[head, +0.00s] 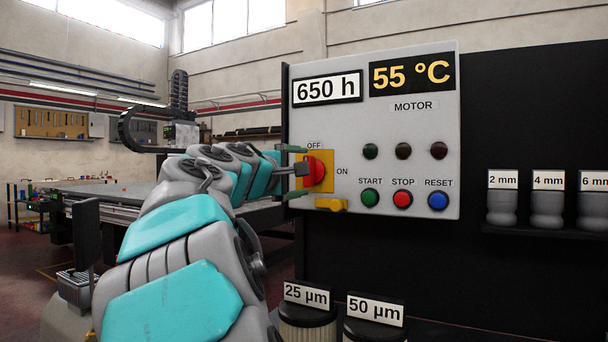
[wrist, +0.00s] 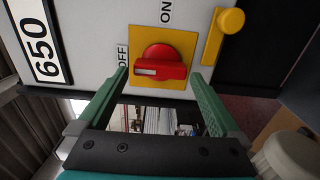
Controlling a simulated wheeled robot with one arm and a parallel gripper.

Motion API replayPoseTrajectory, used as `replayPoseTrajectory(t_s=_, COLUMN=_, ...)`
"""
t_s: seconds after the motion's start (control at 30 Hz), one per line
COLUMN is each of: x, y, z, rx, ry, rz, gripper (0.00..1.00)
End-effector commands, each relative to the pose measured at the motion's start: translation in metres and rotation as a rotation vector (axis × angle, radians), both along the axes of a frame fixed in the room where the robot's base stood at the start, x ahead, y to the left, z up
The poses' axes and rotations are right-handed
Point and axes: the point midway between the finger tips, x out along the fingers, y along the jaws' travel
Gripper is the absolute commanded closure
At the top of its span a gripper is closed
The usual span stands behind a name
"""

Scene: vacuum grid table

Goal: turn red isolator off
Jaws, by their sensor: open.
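The red isolator knob (head: 316,171) sits on a yellow plate (head: 328,158) on the grey control panel (head: 425,135), with OFF above it and ON to its right. In the wrist view, which is turned sideways, the knob (wrist: 160,68) has its white mark at the end nearest the OFF label (wrist: 122,57). My gripper (head: 304,171) is at the panel, with one green finger above the knob and one below. In the wrist view my gripper (wrist: 160,74) is open, its fingers apart on both sides of the knob, with gaps visible. Contact with the panel cannot be told.
A yellow lever-like part (head: 331,204) sticks out just below the knob. START (head: 370,197), STOP (head: 403,198) and RESET (head: 438,200) buttons lie to the right. Labelled filters (head: 308,320) stand below the panel. Labelled jars (head: 547,205) stand on a shelf at right.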

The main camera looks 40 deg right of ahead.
Motion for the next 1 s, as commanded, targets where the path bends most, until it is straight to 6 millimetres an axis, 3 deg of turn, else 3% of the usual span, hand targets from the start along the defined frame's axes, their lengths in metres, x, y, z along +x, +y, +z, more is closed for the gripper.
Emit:
replayPoseTrajectory(t_s=0.2, x=-0.013, y=0.035, z=-0.001, rx=-0.001, ry=0.000, rz=0.003, gripper=0.00)
replayPoseTrajectory(t_s=0.33, x=-0.019, y=0.046, z=-0.001, rx=0.001, ry=0.001, rz=0.000, gripper=0.00)
replayPoseTrajectory(t_s=0.87, x=-0.020, y=0.048, z=-0.001, rx=0.001, ry=0.002, rz=-0.001, gripper=0.00)
replayPoseTrajectory(t_s=1.0, x=-0.015, y=0.054, z=-0.016, rx=0.055, ry=-0.013, rz=0.026, gripper=0.00)
